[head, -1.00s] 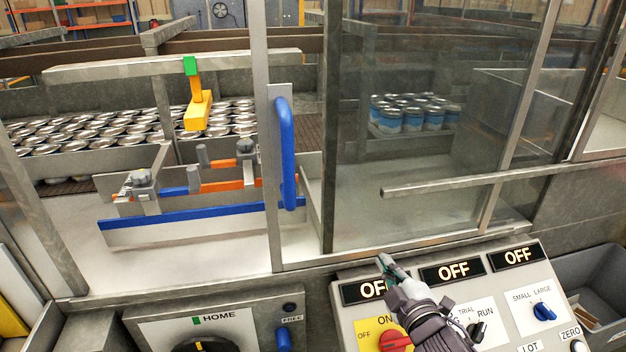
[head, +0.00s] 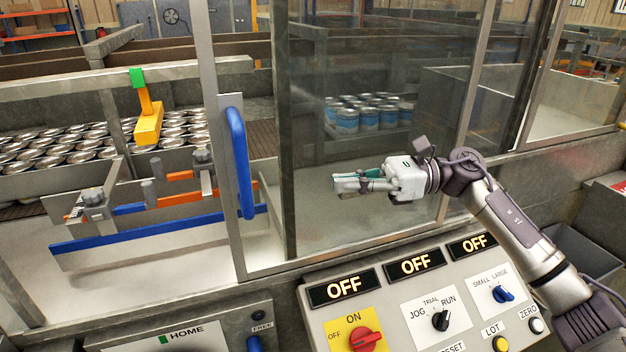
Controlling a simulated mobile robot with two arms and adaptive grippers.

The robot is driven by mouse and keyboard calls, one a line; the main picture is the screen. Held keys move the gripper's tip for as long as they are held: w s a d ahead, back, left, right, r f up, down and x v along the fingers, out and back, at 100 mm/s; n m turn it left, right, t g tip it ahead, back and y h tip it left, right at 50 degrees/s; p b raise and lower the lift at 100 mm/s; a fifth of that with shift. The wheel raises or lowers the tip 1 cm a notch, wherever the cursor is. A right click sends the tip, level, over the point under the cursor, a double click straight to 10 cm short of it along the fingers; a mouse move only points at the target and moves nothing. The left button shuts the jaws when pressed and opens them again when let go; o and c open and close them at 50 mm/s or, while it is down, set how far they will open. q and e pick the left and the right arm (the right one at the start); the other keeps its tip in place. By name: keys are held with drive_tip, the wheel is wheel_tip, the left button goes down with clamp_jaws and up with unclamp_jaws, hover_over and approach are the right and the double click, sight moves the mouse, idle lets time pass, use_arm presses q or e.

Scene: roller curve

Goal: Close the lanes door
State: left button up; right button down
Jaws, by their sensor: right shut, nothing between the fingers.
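The lanes door is a clear sliding panel (head: 340,225) in a grey metal frame, with a blue vertical handle (head: 238,162) on its left upright. Left of this upright the front is open, showing the lanes with rows of silver-topped cans (head: 65,150). My right gripper (head: 337,184) reaches in from the right and is in front of the panel, pointing left, well right of the handle. It is shut and empty, apart from the handle. Whether it touches the panel or the rail behind it, I cannot tell. My left gripper is not in view.
A control panel (head: 385,275) with three OFF displays and knobs stands below the door. A HOME dial panel (head: 190,335) is at lower left. Blue cans (head: 365,115) stand behind the glass. A yellow arm (head: 149,120) and blue-edged guide (head: 150,232) are inside the opening.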

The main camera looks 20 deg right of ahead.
drive_tip(key=w+a+p, duration=0.1)
drive_tip(key=a+p, duration=0.6)
drive_tip(key=a, duration=0.6)
drive_tip(key=shift+w, duration=0.25)
